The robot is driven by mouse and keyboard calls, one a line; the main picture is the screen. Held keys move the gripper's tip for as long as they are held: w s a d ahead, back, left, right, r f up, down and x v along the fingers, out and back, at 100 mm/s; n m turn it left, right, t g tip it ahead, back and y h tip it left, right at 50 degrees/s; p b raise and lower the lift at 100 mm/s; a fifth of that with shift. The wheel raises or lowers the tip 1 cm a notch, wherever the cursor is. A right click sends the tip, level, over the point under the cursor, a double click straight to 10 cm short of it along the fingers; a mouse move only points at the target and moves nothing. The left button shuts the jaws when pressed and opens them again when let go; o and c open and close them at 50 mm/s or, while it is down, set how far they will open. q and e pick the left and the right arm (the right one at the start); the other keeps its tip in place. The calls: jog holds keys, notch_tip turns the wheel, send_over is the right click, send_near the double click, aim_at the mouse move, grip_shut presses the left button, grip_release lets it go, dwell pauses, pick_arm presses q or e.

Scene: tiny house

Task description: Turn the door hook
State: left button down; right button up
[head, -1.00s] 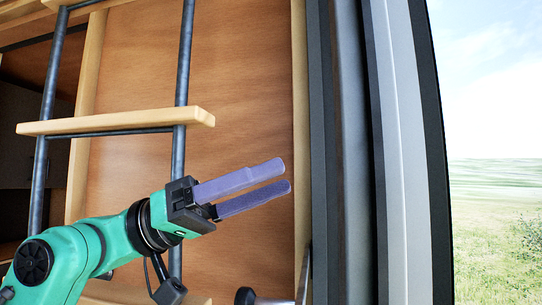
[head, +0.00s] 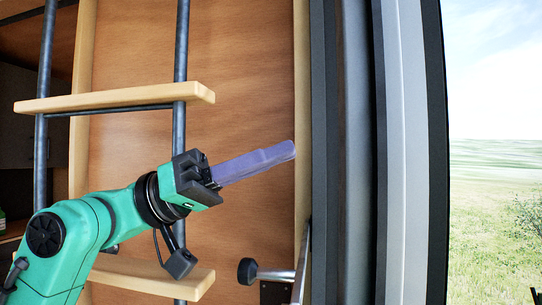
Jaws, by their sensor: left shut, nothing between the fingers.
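My left gripper (head: 292,150) is shut and empty. Its purple fingers lie together and point right and slightly up, in front of the wooden wall panel. Below and right of the fingers is a metal fitting with a black round knob (head: 247,271) on a short bar (head: 275,275). It sits beside the door frame and looks like the door hook. A slanted metal rod (head: 302,262) rises beside it. The fingers are above this fitting and apart from it. The fitting's lower part is cut off by the picture's bottom edge. My right gripper is not in view.
A ladder with wooden rungs (head: 115,100) and dark metal rails (head: 179,60) stands at the left, close to my left arm. The grey door frame (head: 357,150) runs upright right of the fingers. Grass (head: 490,230) and sky show outside at the right.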

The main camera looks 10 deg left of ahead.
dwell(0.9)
pick_arm(q)
jog(key=c, duration=0.6)
grip_release()
jog(key=shift+c, duration=0.2)
jog(key=b+v, duration=0.6)
jog(key=v, duration=0.8)
jog(key=shift+a+b, duration=0.3)
jog(key=shift+s, duration=0.1)
